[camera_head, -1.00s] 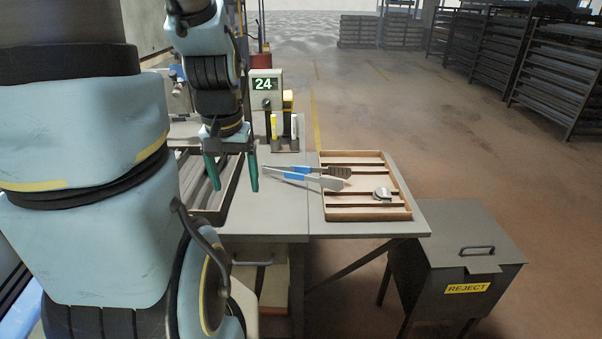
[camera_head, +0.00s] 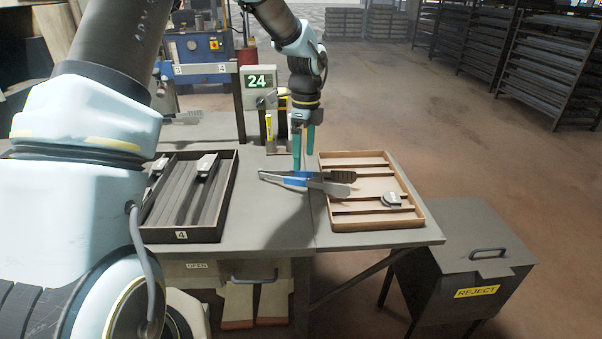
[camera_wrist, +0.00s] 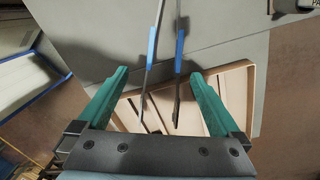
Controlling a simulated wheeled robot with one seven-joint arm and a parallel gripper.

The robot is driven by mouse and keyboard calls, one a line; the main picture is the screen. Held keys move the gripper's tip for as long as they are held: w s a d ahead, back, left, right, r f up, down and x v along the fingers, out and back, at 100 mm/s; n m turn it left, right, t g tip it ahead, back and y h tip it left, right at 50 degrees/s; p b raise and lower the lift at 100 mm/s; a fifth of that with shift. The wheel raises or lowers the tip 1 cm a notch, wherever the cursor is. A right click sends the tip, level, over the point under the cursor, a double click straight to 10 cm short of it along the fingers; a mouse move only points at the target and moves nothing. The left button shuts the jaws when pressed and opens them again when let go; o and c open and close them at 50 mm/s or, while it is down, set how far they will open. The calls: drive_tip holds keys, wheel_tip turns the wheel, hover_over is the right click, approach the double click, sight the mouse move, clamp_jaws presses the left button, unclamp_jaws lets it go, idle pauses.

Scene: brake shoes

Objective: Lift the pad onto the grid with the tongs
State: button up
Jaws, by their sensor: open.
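The tongs (camera_head: 296,182), with blue grips, one dark and one pale end, lie on the grey table with their ends over the wooden tray's left edge. My gripper (camera_head: 303,160) is open and empty, pointing down above the tongs. In the wrist view both arms of the tongs (camera_wrist: 152,45) show between the spread green fingers (camera_wrist: 160,73); neither finger is seen closed on them. A silver pad-like piece (camera_head: 391,201) lies at the right of the wooden tray (camera_head: 375,226). I cannot tell which surface is the grid.
A dark ribbed tray (camera_head: 182,235) marked 4, with silver pieces in it, stands at left. A display reading 24 (camera_head: 259,79) and a small holder stand behind the tongs. A reject bin (camera_head: 478,250) stands at the right, below the table.

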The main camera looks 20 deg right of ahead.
drive_tip(key=shift+w+a+f+p, duration=0.1)
drive_tip(key=shift+f+p, duration=0.45)
drive_tip(key=shift+f, duration=1.3)
drive_tip(key=shift+w+f+p, duration=0.1)
drive_tip(key=shift+f+p, duration=0.4)
drive_tip(key=shift+f, duration=1.35)
clamp_jaws()
